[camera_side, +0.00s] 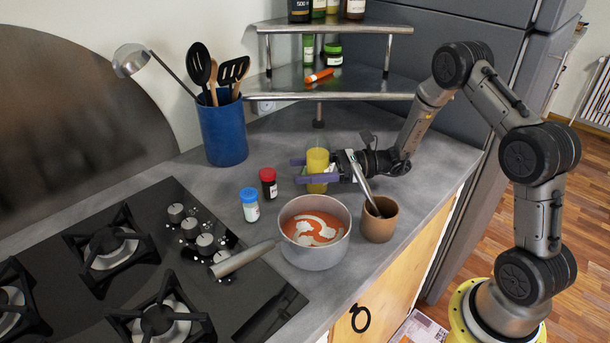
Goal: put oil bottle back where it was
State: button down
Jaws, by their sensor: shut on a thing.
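The oil bottle (317,161) is a clear bottle with yellow oil, upright over the counter behind the pot. My gripper (316,174) reaches in from the right and is shut on the bottle, with its purple fingers on either side. The lower part of the bottle is partly hidden by the near finger. I cannot tell whether its base touches the counter.
A pot (315,264) with orange-red contents stands in front. A brown cup (379,224) holds a utensil. Two small jars, blue-capped (249,205) and red-capped (268,184), stand left. A blue utensil holder (222,134), a corner shelf (350,97) and a stove (140,285) surround the space.

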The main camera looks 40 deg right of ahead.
jog(key=shift+f, duration=0.7)
jog(key=shift+f, duration=0.2)
jog(key=shift+c, duration=0.2)
grip_release()
jog(key=shift+r, duration=0.1)
jog(key=shift+s+d, duration=0.1)
jog(key=shift+d, duration=0.1)
jog(key=v, duration=1.1)
jog(key=shift+s+d, duration=0.2)
